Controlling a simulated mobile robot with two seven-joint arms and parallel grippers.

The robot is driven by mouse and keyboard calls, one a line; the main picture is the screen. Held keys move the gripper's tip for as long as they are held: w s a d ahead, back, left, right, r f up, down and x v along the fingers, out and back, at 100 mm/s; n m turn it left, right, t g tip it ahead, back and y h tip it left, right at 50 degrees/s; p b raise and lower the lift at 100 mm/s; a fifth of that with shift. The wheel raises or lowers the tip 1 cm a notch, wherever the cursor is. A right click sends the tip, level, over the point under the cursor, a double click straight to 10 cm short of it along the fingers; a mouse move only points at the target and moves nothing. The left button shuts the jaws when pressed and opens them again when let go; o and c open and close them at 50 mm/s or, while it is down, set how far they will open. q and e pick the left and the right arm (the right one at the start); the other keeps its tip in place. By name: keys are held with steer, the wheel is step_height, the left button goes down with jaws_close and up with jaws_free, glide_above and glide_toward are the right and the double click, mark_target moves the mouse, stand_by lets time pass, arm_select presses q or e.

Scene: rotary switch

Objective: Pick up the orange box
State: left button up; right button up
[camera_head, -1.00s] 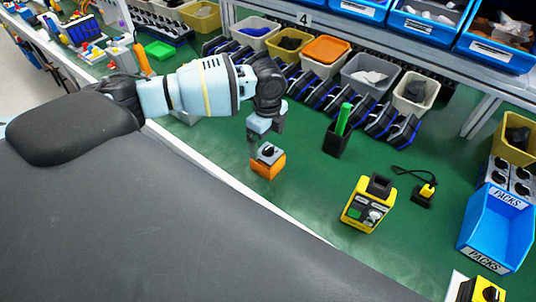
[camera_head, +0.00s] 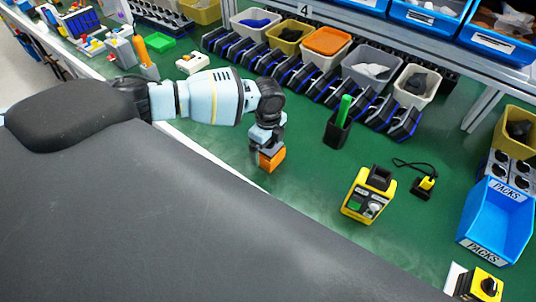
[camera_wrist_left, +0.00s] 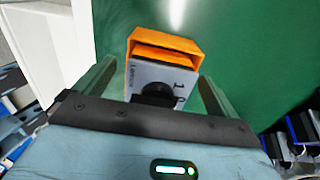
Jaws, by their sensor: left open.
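The orange box (camera_head: 271,160) stands on the green table top near its front edge, below my left gripper. In the left wrist view the orange box (camera_wrist_left: 164,48) shows a grey front plate with a black rotary knob and the mark "1". My left gripper (camera_head: 264,146) is right above and around it. In the left wrist view its two fingers (camera_wrist_left: 155,85) stand apart, one on each side of the box, with gaps visible; contact cannot be made out. My right gripper is not in view.
A yellow device (camera_head: 368,196) and a black holder with a green handle (camera_head: 339,122) stand to the right. A blue bin (camera_head: 497,222) is at the far right. Several grey and yellow bins line the back. The green surface between is free.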

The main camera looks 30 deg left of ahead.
arm_select(q)
steer(key=shift+f, duration=0.4)
steer(key=shift+c, duration=0.2)
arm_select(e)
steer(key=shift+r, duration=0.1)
arm_select(q)
steer(key=c, duration=1)
steer(key=shift+r, duration=0.15)
steer(key=shift+r, duration=1.6)
steer(key=shift+s+r, duration=0.15)
steer(key=shift+s, duration=0.55)
steer(key=s, duration=0.5)
steer(key=s+r, duration=0.1)
steer(key=s, duration=0.3)
steer(key=s+a+p, duration=0.1)
steer(key=s, duration=0.4)
steer(key=shift+s+r, duration=0.15)
steer(key=shift+s, duration=0.15)
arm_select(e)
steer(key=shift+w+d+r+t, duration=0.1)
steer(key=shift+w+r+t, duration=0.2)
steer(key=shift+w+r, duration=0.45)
